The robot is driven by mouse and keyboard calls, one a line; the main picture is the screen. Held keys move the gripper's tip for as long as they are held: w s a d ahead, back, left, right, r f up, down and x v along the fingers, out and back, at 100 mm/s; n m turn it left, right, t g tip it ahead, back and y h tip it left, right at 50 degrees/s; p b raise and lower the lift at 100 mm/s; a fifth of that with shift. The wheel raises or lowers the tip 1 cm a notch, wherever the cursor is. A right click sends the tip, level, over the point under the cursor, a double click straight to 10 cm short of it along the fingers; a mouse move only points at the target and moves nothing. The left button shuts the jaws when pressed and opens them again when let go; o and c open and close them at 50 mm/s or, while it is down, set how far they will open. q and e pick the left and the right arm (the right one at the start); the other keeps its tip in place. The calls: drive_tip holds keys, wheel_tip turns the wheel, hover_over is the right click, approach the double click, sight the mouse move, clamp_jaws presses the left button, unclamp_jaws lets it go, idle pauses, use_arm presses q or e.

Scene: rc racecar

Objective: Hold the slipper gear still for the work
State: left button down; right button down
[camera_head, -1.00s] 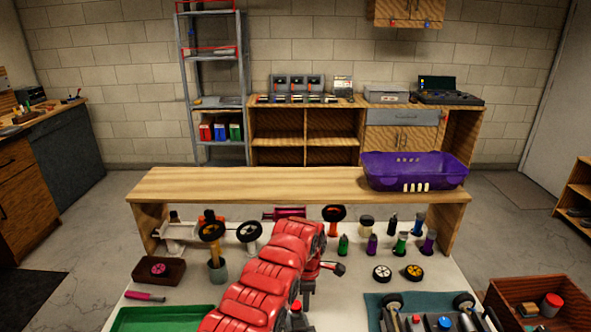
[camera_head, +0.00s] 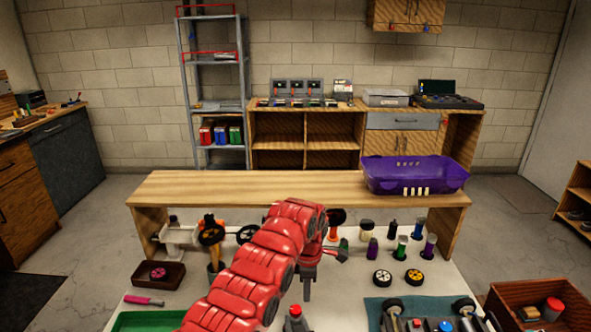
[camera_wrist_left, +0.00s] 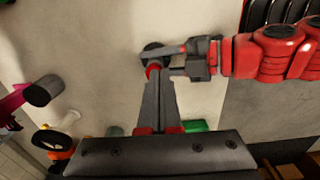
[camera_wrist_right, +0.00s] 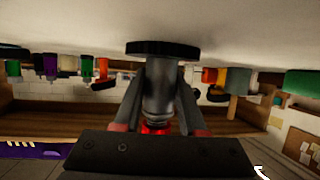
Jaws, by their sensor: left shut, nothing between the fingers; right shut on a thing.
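A grey cylinder with a red top and a wide black disc at its base, which I take to be the slipper gear (camera_wrist_right: 160,48), shows in the right wrist view. My right gripper (camera_wrist_right: 160,85) is shut around the grey cylinder. In the left wrist view the black disc (camera_wrist_left: 151,48) is partly hidden behind the red top and gripper. In the head view the red top (camera_head: 295,311) shows near the bottom edge. My left gripper (camera_head: 307,297) is shut and empty, pointing down just above and beside it. Its closed fingers (camera_wrist_left: 154,84) reach toward the red top in the left wrist view.
A raised wooden shelf (camera_head: 240,188) with a purple basket (camera_head: 415,176) spans the back of the white table. Several bottles and two loose wheels (camera_head: 382,278) stand right. A green tray (camera_head: 140,321) and pink screwdriver (camera_head: 145,300) lie left. A teal mat (camera_head: 378,308) holds car parts.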

use_arm(q)
wheel_tip(320, 180, down, 7)
idle(0.6)
drive_tip(key=shift+w+a, duration=0.2)
drive_tip(key=shift+a, duration=0.35)
idle(0.6)
wheel_tip(320, 180, up, 6)
drive_tip(key=shift+s+d, duration=0.15)
drive_tip(key=shift+d, duration=0.3)
idle(0.3)
drive_tip(key=shift+r, duration=0.1)
